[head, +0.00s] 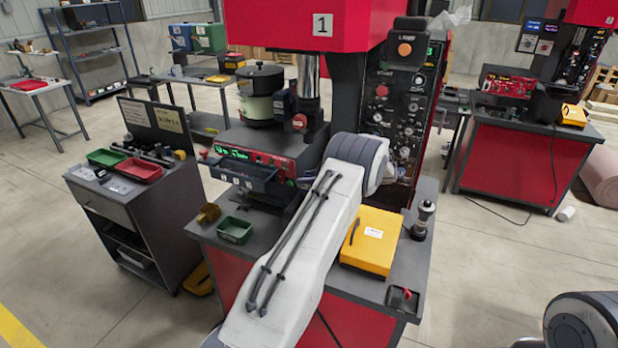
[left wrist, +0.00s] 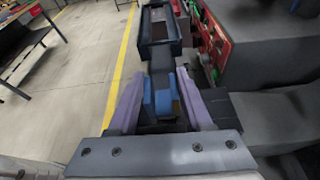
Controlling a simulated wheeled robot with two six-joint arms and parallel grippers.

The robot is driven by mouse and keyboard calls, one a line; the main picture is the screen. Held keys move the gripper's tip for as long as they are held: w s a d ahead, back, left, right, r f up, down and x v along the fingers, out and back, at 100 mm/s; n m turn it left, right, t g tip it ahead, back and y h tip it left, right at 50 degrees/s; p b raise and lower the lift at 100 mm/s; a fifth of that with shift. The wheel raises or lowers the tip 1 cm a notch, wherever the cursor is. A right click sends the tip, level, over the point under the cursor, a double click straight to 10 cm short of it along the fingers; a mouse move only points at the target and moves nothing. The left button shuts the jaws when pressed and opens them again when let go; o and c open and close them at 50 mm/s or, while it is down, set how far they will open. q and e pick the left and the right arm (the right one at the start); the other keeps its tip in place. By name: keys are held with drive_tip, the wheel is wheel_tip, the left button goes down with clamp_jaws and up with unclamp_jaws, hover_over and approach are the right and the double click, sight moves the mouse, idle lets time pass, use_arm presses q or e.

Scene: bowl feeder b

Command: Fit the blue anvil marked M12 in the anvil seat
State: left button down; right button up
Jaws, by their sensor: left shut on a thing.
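In the left wrist view, my left gripper (left wrist: 160,77) is shut on a blue piece, the blue anvil (left wrist: 164,101). The anvil sits between the two purple-grey fingers, with a small orange-yellow patch at its right side. I cannot read its M12 mark. A dark grey bar runs ahead of the fingertips toward a dark blue tray. In the head view my white left arm crosses the front of press 1 and hides most of the gripper and the anvil. I cannot make out the anvil seat clearly in either view. My right gripper is not in view.
The dark blue tray (head: 245,176) is fixed to the press front; it also shows in the wrist view (left wrist: 159,14). A green bin (head: 234,230), a yellow box (head: 371,240) and a black-topped knob (head: 423,219) stand on the bench. A grey cart (head: 136,205) with red and green trays is at left.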

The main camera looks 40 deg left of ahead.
use_arm(q)
drive_tip(key=shift+f+b, duration=1.1)
drive_tip(key=shift+f, duration=0.55)
drive_tip(key=shift+c, duration=1.2)
unclamp_jaws()
drive_tip(key=b+v, duration=0.3)
drive_tip(key=v, duration=0.7)
drive_tip(key=shift+d+b, duration=0.2)
drive_tip(key=shift+b, duration=0.15)
drive_tip(key=shift+r, duration=0.1)
